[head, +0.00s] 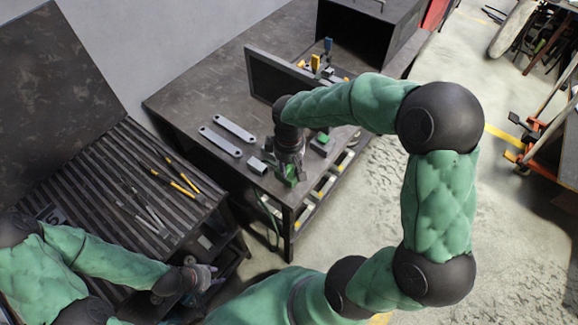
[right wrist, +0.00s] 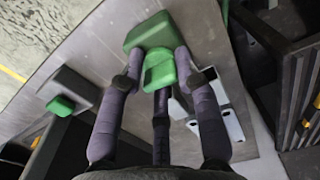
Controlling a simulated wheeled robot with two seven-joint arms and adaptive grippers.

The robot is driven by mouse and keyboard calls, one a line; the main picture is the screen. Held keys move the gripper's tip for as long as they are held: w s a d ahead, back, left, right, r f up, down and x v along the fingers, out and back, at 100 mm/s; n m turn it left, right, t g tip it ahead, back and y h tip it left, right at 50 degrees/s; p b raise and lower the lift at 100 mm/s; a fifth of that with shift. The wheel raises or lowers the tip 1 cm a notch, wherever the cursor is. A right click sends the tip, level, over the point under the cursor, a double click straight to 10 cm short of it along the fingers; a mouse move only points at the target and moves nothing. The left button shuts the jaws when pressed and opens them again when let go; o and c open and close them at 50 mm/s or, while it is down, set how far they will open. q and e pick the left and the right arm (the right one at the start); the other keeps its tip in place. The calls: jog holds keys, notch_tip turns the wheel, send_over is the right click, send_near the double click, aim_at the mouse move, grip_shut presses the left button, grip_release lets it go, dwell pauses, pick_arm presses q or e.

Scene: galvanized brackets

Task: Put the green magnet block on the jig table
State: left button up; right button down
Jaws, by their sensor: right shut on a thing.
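My right gripper (head: 291,171) is shut on the green magnet block (head: 291,181) by the front corner of the dark jig table (head: 185,95). In the right wrist view its fingers (right wrist: 158,80) close around a green part (right wrist: 160,72), with a wider green shape (right wrist: 148,32) just beyond; I cannot tell whether they are one piece. I cannot tell whether the block touches the tabletop. My left gripper (head: 205,276) is low at the left, away from the jig table; its fingers are too small to read.
Two slotted grey bars (head: 235,129) and small grey blocks (head: 257,165) lie left of my right gripper. Another green-topped block (head: 321,142) stands to its right. A dark upright panel (head: 275,75) stands behind. A slatted bench (head: 110,190) with tools is at left.

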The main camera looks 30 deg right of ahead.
jog(key=shift+f, duration=0.1)
jog(key=c, duration=0.9)
grip_release()
jog(key=shift+o, duration=0.2)
notch_tip(320, 180, up, 12)
jog(key=p, duration=0.3)
